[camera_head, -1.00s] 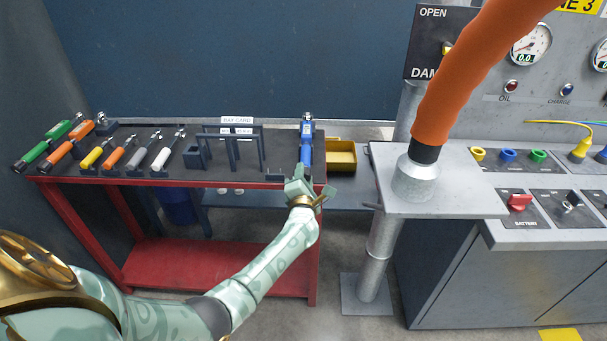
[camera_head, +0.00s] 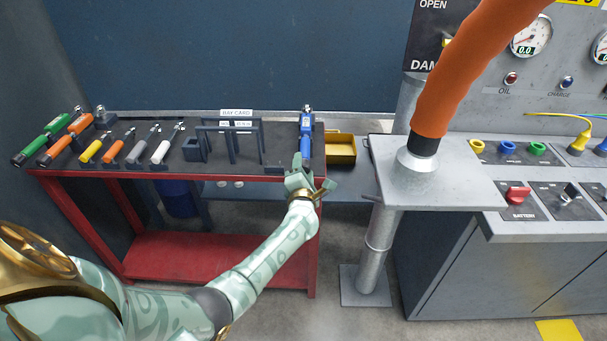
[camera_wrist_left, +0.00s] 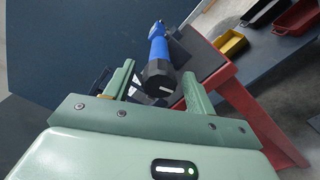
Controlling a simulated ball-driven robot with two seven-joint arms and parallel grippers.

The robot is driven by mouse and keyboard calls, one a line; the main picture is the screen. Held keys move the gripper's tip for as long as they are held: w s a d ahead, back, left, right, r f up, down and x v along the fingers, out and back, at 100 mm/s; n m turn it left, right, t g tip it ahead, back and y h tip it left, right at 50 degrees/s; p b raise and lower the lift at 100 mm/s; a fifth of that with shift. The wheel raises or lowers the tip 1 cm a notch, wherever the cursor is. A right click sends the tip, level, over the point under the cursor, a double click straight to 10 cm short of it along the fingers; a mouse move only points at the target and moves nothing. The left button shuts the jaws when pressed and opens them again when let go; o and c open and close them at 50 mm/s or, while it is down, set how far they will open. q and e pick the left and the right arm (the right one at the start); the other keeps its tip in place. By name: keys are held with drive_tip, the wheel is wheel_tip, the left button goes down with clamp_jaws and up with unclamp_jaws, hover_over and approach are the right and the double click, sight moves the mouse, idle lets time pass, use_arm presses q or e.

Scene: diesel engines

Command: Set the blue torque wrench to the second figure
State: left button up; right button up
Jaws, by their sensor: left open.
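The blue torque wrench (camera_head: 306,135) lies at the right end of the red bench's dark top, its head at the back and its handle toward me. In the left wrist view the wrench (camera_wrist_left: 161,58) points its dark round handle end at the gripper. My left gripper (camera_head: 303,178) is open at the handle's near end. In the wrist view its two fingers (camera_wrist_left: 155,85) stand on either side of the handle end, with a gap at least on the left. The bay card (camera_head: 237,113) stands on a frame left of the wrench; its figures are too small to read. My right gripper is not in view.
Green, orange and several smaller tools (camera_head: 118,147) lie on the left of the bench (camera_head: 215,176). A yellow bin (camera_head: 341,149) sits just right of the wrench. A grey post table (camera_head: 455,185) with an orange hose (camera_head: 455,85) stands further right.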

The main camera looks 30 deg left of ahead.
use_arm(q)
drive_tip(key=p+v, duration=0.3)
drive_tip(key=v, duration=1.3)
drive_tip(key=shift+s, duration=0.2)
